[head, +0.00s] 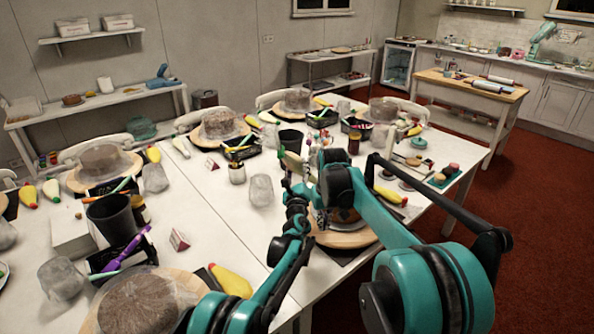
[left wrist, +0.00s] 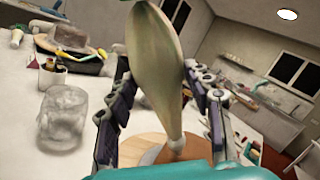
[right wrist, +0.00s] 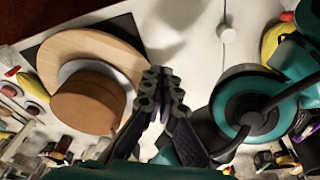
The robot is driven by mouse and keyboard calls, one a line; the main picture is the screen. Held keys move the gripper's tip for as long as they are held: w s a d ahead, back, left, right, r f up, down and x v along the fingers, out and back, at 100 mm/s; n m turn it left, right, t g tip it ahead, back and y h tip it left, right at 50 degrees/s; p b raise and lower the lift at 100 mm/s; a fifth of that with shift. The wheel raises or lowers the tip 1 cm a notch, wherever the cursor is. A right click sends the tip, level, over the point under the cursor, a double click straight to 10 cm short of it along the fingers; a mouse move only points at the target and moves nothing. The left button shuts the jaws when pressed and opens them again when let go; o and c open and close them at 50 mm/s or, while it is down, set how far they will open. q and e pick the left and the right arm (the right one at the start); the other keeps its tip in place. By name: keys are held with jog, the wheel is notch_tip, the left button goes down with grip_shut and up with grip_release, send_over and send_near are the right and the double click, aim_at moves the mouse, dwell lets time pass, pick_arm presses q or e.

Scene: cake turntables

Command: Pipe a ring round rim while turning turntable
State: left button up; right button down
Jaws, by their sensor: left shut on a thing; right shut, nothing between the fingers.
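The wooden turntable (head: 345,239) stands near the table's front edge with a round brown cake on it, partly hidden by my arms in the head view. In the right wrist view the turntable (right wrist: 118,52) carries the brown cake (right wrist: 88,103) on a pale disc. My left gripper (head: 300,172) is shut on a pale piping bag (left wrist: 155,55); it holds the bag upright, its narrow end down over the wood in the left wrist view. My right gripper (right wrist: 160,78) is shut and empty, beside the turntable's edge; whether it touches is unclear.
A clear crumpled cup (left wrist: 63,118) stands left of the bag in the left wrist view. A yellow piping bag (head: 231,281) and another covered cake (head: 140,303) lie at the front left. Bare white table (head: 215,215) lies left of my arms.

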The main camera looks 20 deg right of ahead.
jog(key=g, duration=0.2)
send_near(347, 242)
jog(key=shift+m, duration=0.3)
jog(key=a, duration=0.1)
jog(key=w+a+f, duration=0.2)
jog(key=a, duration=0.1)
jog(key=shift+d+f, duration=0.3)
jog(key=shift+f, duration=2.05)
jog(key=shift+f, duration=0.3)
pick_arm(q)
jog(key=shift+c, duration=0.3)
jog(key=c, duration=0.4)
pick_arm(e)
jog(key=shift+s+d, duration=0.3)
jog(key=shift+d, duration=0.3)
jog(key=shift+s+d, duration=0.3)
jog(key=shift+d, duration=0.35)
jog(key=shift+s+d, duration=0.3)
jog(key=shift+d, duration=0.3)
